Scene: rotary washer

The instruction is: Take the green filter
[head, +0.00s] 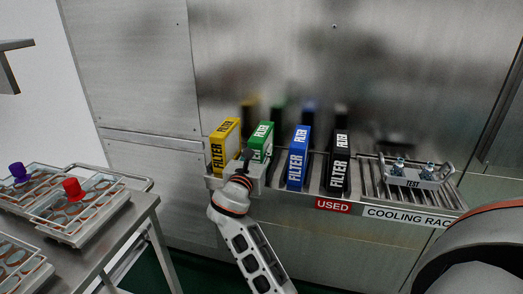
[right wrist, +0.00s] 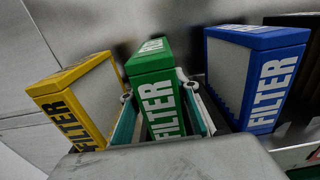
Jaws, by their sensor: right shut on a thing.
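The green filter (head: 261,140) stands upright on the rack between the yellow filter (head: 224,145) and the blue filter (head: 298,158). My right gripper (head: 252,172) is in front of it and hides its lower part in the head view. In the right wrist view the green filter (right wrist: 157,92) sits between the two fingers of my right gripper (right wrist: 162,112), one on each side, and the gripper is shut on it. Whether its base touches the rack is hidden. My left gripper is not in view.
A black filter (head: 339,160) stands right of the blue one. The cooling rack (head: 365,175) holds a metal carrier (head: 418,178) with small bottles at right. A table at left bears tube racks (head: 85,222) with a red cap (head: 72,188) and a purple cap (head: 18,171).

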